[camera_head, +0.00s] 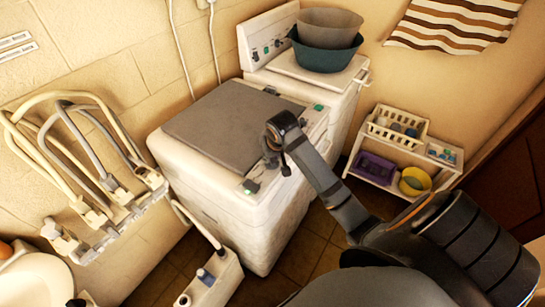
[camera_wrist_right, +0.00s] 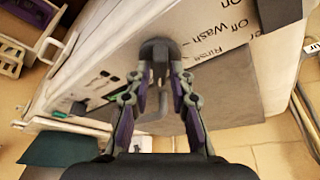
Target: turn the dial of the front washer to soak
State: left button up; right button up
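The front washer (camera_head: 215,190) is a white twin-tub with a grey lid (camera_head: 225,125). Its narrow control panel runs along the lid's right edge; a dark dial (camera_head: 250,187) shows at the panel's near end. My right gripper (camera_head: 275,155) is over the middle of this panel and hides part of it. In the right wrist view, its fingers (camera_wrist_right: 160,75) are close together and meet a dark round dial (camera_wrist_right: 158,46) on the white panel. Shadow and overlap hide whether they press on it. Printed words such as "Wash" (camera_wrist_right: 207,37) show beside it. My left gripper is not in view.
A second washer (camera_head: 315,75) behind carries a grey and a teal basin (camera_head: 325,58). A shelf with baskets (camera_head: 398,127) stands at the right. Wall hoses (camera_head: 70,125), a sink (camera_head: 35,280) and a white box (camera_head: 212,280) are at left and front. Tiled floor is free right of the front washer.

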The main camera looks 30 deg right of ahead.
jog(key=shift+o, duration=0.8)
jog(key=shift+s+r, duration=0.1)
jog(key=shift+r, duration=0.1)
jog(key=v, duration=0.7)
